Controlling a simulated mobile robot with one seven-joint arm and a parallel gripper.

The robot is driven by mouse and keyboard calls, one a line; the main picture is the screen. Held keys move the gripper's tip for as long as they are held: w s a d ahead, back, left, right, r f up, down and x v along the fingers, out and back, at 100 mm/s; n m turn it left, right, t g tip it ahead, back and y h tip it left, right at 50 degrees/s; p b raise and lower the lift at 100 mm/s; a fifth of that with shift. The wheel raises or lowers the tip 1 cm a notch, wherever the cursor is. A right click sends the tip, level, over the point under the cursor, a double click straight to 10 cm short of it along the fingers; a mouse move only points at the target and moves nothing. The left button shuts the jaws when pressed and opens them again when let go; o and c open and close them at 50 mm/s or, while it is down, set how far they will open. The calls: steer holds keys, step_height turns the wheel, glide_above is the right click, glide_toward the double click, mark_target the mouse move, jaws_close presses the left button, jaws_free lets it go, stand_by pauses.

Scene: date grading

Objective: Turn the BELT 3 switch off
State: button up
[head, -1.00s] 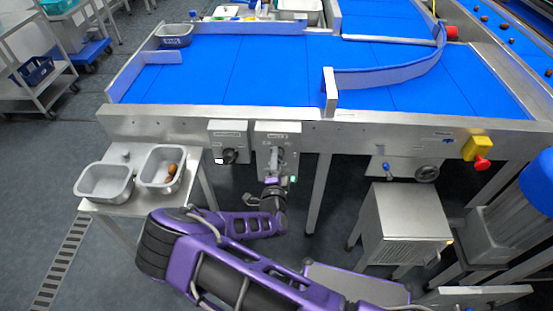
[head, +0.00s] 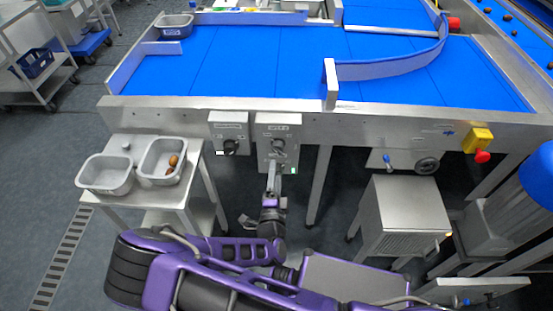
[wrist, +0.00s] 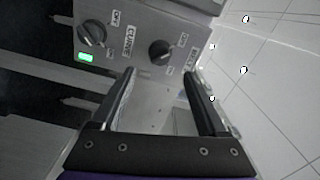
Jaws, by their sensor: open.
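The switch box (head: 262,133) hangs under the blue conveyor's front edge. In the wrist view the box (wrist: 145,18) is turned sideways and carries two dark rotary knobs. The knob beside the label that seems to read BELT 3 (wrist: 160,50) is the upper one in the head view (head: 278,146); its lamp is not seen lit. The CURVE knob (wrist: 90,35) has a lit green lamp (wrist: 85,57). My gripper (wrist: 160,76) is open and empty, its fingers apart from the BELT 3 knob. In the head view my gripper (head: 273,168) is below that knob, covering the lower part of the box.
A second box with one knob (head: 230,146) hangs just left. A conveyor leg (head: 319,185) and a steel cabinet (head: 405,215) stand right. A red stop button (head: 482,156) is far right.

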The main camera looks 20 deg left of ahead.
steer(key=v, duration=0.7)
steer(key=shift+s, duration=0.35)
steer(key=shift+r, duration=0.1)
